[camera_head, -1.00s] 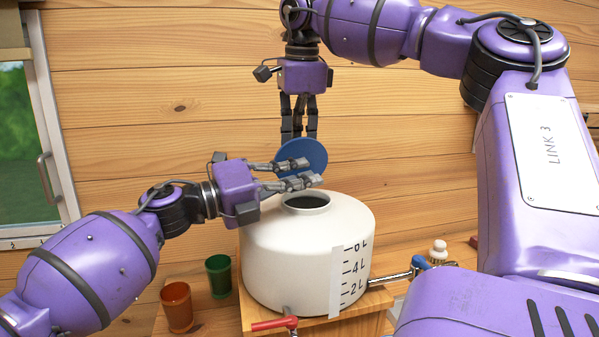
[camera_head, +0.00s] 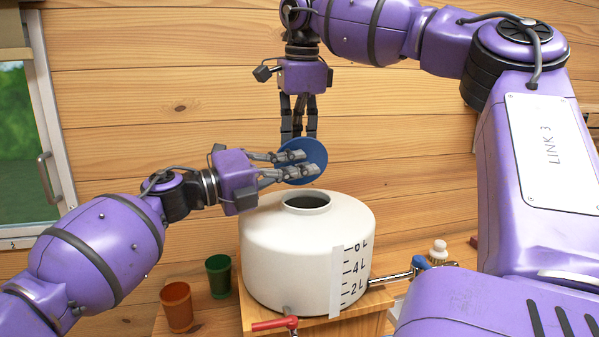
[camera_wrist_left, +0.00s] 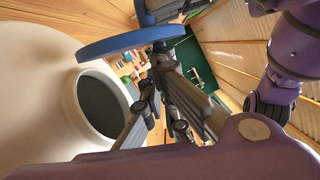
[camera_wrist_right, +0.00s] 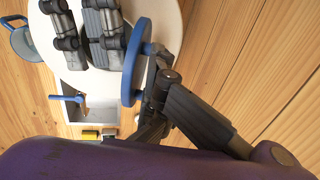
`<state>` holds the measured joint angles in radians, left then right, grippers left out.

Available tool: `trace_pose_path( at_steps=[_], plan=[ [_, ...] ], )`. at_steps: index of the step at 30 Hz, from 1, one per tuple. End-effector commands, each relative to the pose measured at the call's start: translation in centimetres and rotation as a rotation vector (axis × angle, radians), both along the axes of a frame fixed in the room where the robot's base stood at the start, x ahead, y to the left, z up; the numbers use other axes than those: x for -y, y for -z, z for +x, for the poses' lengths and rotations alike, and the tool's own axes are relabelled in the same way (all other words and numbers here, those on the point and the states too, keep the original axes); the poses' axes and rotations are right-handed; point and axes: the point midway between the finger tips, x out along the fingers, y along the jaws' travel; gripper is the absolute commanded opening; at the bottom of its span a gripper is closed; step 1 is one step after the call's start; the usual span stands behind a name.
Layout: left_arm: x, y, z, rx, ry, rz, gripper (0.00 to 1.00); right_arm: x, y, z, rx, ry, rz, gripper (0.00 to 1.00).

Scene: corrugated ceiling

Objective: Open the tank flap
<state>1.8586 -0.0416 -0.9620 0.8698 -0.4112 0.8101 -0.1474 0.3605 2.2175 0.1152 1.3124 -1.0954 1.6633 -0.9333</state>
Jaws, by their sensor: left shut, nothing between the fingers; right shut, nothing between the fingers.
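The white tank (camera_head: 285,262) stands on a wooden stand with its round top opening (camera_head: 306,203) uncovered. Its flap is a blue disc (camera_head: 317,153), standing tilted up behind the opening; it also shows in the left wrist view (camera_wrist_left: 128,43) and right wrist view (camera_wrist_right: 133,62). My left gripper (camera_head: 307,163) is shut and empty, its fingers in front of the flap and above the opening. I cannot tell whether they touch the flap. My right gripper (camera_head: 298,134) is shut and empty, fingers pointing down at the flap's upper edge, partly hidden behind it.
An orange cup (camera_head: 177,307) and a green cup (camera_head: 218,276) stand left of the tank. A red-handled tap (camera_head: 273,324) sticks out in front, and a blue-handled valve (camera_head: 420,263) on the right. A wooden wall (camera_head: 170,120) stands close behind.

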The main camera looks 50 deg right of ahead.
Motion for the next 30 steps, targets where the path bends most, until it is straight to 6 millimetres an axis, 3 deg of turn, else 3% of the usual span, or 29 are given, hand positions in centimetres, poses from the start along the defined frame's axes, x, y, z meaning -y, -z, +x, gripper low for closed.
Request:
trace_pose_path(
  at_steps=[8,15,30],
  plan=[
    [-0.03,0.03,0.05,0.001,-0.001,-0.001,0.00,0.01,0.08,-0.02,-0.002,0.000,0.001,0.00],
    [-0.04,0.06,0.06,0.000,-0.001,0.000,0.00,0.03,0.19,-0.03,-0.004,0.000,0.001,0.27],
    [-0.04,0.06,0.06,0.000,-0.001,0.000,0.00,0.05,0.17,-0.03,-0.004,0.000,0.000,0.27]
  ],
)
